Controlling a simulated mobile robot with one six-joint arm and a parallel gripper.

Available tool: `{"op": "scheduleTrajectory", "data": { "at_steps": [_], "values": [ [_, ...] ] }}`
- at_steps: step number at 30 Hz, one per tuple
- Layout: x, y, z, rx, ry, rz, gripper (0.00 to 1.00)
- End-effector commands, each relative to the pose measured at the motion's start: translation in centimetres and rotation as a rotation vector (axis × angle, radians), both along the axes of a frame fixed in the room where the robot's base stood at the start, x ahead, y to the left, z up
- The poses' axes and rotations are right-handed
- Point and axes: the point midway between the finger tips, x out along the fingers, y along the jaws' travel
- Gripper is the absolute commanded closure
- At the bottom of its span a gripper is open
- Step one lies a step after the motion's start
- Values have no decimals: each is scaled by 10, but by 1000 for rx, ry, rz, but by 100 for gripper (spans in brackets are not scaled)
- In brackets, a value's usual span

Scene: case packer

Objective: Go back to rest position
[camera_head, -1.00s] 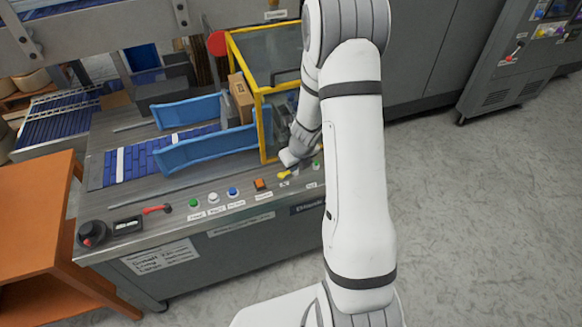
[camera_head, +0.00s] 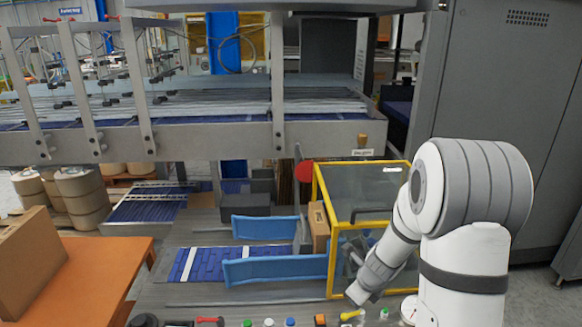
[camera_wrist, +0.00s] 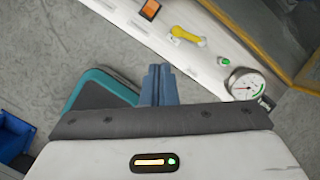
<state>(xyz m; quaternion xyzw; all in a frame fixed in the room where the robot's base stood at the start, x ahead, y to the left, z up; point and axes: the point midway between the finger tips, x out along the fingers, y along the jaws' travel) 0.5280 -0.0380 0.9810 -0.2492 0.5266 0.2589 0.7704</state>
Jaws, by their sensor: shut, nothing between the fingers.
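My gripper (camera_wrist: 158,85) shows in the wrist view as two blue-grey fingers pressed together, with nothing between them. It points toward the edge of the control panel (camera_wrist: 215,63), with the floor behind the fingertips. In the head view my arm bends at the right and its wrist hangs at the front of the machine, beside the yellow-framed guard. The fingertips cannot be made out there. A yellow handle (camera_wrist: 187,37) and a green button (camera_wrist: 225,61) sit on the panel ahead, apart from the fingers.
A round gauge (camera_wrist: 245,85) and an orange switch (camera_wrist: 150,10) are on the panel. The yellow-framed guard (camera_head: 334,260) stands close to my arm. Blue rails (camera_head: 275,270) flank the conveyor. An orange table (camera_head: 95,270) with a cardboard box (camera_head: 30,258) is at left.

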Motion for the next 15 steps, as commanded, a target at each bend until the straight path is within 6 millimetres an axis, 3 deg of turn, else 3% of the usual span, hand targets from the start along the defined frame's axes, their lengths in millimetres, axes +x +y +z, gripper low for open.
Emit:
{"op": "scheduleTrajectory", "data": {
  "at_steps": [1, 6, 15],
  "values": [
    [-6, 9, 22, -33, -34, 136, 100],
    [-43, 33, 79, -171, -117, 633, 100],
    [-131, 52, 150, -472, -209, 1471, 100]
  ]
}}
